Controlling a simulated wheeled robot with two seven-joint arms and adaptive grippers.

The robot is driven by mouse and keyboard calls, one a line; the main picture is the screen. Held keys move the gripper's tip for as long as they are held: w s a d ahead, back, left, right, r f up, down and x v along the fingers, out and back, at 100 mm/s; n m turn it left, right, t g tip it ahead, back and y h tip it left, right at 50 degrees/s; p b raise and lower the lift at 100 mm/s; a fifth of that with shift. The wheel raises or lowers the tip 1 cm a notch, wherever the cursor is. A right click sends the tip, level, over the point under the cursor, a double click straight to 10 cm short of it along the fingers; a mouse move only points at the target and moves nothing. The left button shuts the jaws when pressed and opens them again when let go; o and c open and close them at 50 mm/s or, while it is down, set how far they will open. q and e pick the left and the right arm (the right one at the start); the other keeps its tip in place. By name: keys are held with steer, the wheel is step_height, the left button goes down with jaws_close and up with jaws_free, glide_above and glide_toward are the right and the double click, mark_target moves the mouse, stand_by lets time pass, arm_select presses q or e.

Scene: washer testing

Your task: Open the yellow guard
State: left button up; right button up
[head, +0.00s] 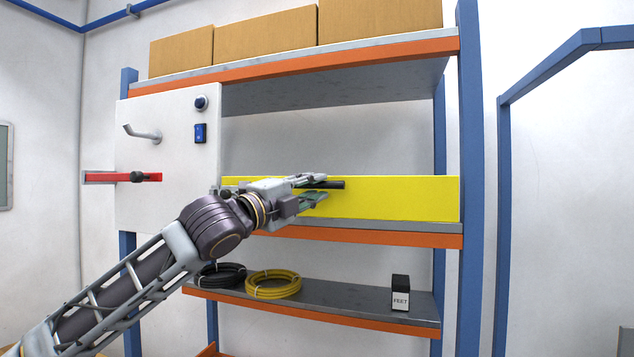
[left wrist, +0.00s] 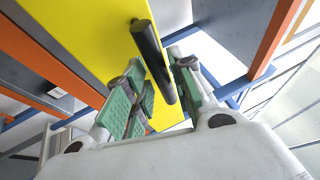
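The yellow guard (head: 400,197) is a long flat panel standing upright along the middle shelf of the rack. It appears closed across the shelf front. Its black bar handle (head: 333,185) sticks out near the middle of the panel. My left gripper (head: 320,186) is at the handle, with its fingers apart above and below it. In the left wrist view the black handle (left wrist: 150,50) lies between the green-padded fingers of my left gripper (left wrist: 155,62), beside the yellow guard (left wrist: 85,45). I cannot tell whether either finger touches the handle. My right gripper is not in view.
Cardboard boxes (head: 265,35) fill the top shelf. Cable coils (head: 273,285) and a small box (head: 400,294) sit on the lower shelf.

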arm_select(q)
steer(key=shift+x, duration=1.05)
jaws_close()
